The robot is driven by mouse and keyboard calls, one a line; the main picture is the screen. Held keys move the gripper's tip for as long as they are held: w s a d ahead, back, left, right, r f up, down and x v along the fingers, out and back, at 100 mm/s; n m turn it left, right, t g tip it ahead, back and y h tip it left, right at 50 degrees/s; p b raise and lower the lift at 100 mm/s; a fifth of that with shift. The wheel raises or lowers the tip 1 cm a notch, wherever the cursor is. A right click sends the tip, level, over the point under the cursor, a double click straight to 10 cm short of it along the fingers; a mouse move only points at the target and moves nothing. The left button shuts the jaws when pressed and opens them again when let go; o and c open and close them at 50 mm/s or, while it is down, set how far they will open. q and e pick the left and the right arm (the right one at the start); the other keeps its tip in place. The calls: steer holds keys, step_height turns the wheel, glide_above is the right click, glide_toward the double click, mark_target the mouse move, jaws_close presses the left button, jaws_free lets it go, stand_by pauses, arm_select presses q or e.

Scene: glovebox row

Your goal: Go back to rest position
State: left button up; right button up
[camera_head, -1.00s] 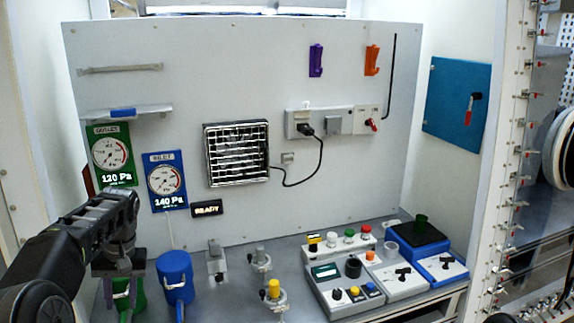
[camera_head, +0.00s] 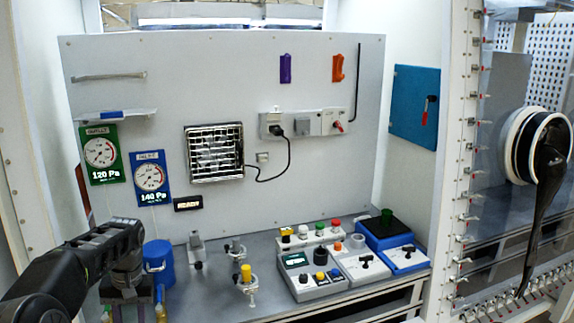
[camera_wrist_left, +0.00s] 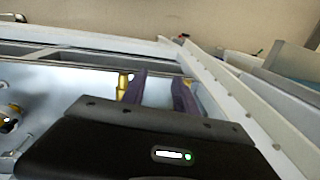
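My left arm comes in from the left in the head view, with its gripper (camera_head: 132,303) low at the bottom left, beside the blue canister (camera_head: 158,266). In the left wrist view the two purple-grey fingers of this gripper (camera_wrist_left: 161,92) stand apart with an empty gap between them. A yellow post (camera_wrist_left: 123,84) shows just left of the fingers; I cannot tell whether it touches. My right gripper is in neither view.
The bench holds a yellow-topped clamp fitting (camera_head: 246,274), a control box (camera_head: 310,284) and a blue box (camera_head: 385,236). The back panel carries gauges (camera_head: 100,152) and a vent (camera_head: 214,152). A black glove (camera_head: 547,180) hangs from a port at right.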

arm_select(q)
steer(key=s+d+f+m+h, duration=0.15)
steer(key=s+d+f, duration=0.35)
steer(key=d+f, duration=0.65)
steer(key=s+d+f+m+h, duration=0.1)
steer(key=s+d+f+h, duration=0.25)
steer(key=d+f, duration=0.85)
steer(key=s+d+f, duration=0.3)
steer(key=s, duration=0.4)
steer(key=s+d+f, duration=0.3)
steer(key=s, duration=0.4)
steer(key=s+d+f+t, duration=0.1)
steer(key=s+d+f, duration=0.2)
steer(key=s, duration=0.3)
steer(key=shift+s+h+b, duration=0.3)
steer(key=shift+s, duration=0.1)
steer(key=shift+f+n, duration=0.2)
steer(key=shift+n, duration=0.05)
